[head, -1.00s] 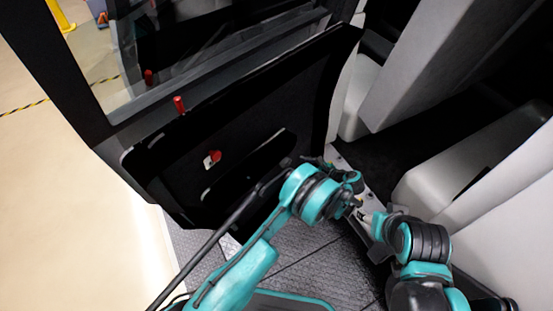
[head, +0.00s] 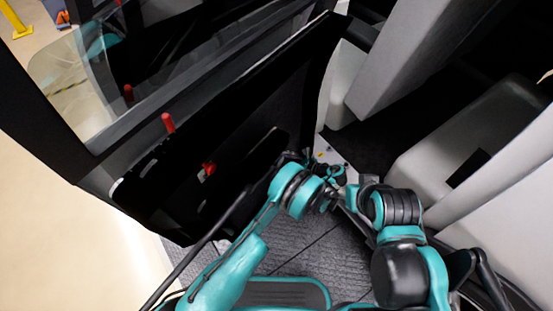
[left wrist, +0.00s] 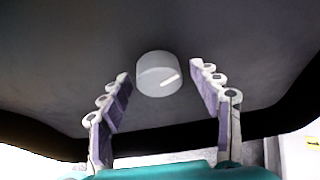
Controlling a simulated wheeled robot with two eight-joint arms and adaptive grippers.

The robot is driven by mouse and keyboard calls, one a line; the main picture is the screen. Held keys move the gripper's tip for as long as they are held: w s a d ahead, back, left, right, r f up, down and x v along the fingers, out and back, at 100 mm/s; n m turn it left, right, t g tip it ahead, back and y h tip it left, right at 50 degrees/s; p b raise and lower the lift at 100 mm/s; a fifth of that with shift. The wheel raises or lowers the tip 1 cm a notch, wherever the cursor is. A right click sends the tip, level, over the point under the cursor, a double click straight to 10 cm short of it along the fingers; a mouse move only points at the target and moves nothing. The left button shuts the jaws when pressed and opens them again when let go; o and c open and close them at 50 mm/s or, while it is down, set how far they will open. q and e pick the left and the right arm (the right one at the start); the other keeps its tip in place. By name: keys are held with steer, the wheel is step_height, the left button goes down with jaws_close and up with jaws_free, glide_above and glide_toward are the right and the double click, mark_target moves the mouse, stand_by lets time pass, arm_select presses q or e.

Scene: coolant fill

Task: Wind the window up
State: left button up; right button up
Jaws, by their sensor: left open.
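A grey round knob (left wrist: 159,73) with a pale line on its face stands out from a dark panel in the left wrist view. My left gripper (left wrist: 160,82) is open, with one finger on each side of the knob and a visible gap at both sides. In the head view the gripper is small beside the door's inner side, partly hidden by my own arm. The door's window glass (head: 58,82) is clear, and its rounded edge shows in the window opening at the left. My right arm shows in the head view, but I cannot make out its gripper.
The dark door (head: 225,125) stands open at the left. It carries a red upright pin (head: 168,123) and a red knob (head: 208,168). Pale grey seats (head: 425,145) fill the right side. A ribbed dark floor (head: 300,245) lies below my arms.

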arm_select(q)
steer(key=shift+s+d+r, duration=0.1)
steer(key=shift+c, duration=0.6)
steer(key=c, duration=1)
steer(key=shift+c, duration=0.2)
steer(key=n+t+h, duration=0.1)
steer(key=n+t, duration=0.2)
steer(key=n, duration=0.1)
steer(key=shift+s+n, duration=0.1)
steer(key=shift+n, duration=0.2)
steer(key=n+t, duration=0.2)
steer(key=n, duration=0.2)
steer(key=shift+t+h, duration=0.3)
steer(key=shift+n, duration=0.3)
steer(key=o, duration=1.2)
steer(key=shift+c, duration=0.2)
